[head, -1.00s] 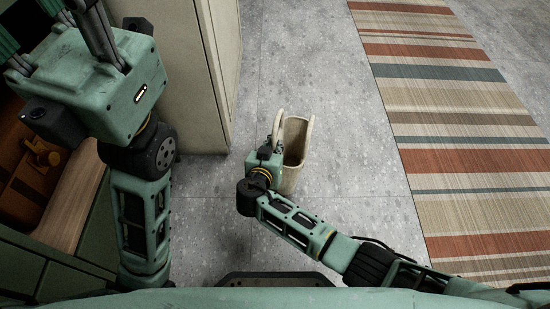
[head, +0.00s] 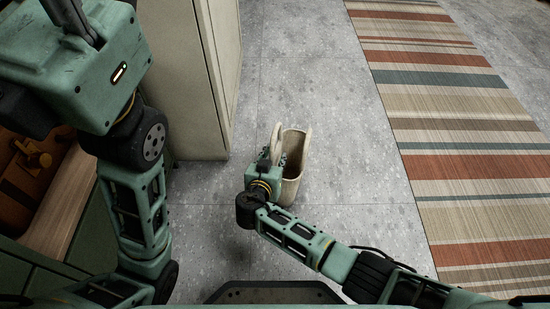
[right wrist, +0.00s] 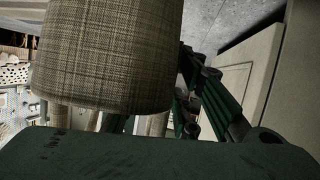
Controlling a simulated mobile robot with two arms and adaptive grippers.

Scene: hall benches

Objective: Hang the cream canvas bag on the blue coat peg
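The cream canvas bag (head: 294,166) is upright in the middle of the head view, its open mouth up and a handle loop rising at its left. My right gripper (head: 276,160) is at the bag's near left side, at the handle, and appears shut on it; its fingertips are largely hidden. In the right wrist view the bag's woven side (right wrist: 105,55) fills the upper middle, with cream straps running down behind my palm. My left gripper (head: 68,12) is at the top left of the head view, its fingertips out of frame. No blue coat peg shows.
A tall beige cabinet (head: 190,85) stands left of the bag. A wooden bench top (head: 62,215) is at the lower left. A striped rug (head: 465,150) lies on the right. Grey floor (head: 315,70) beyond the bag is clear.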

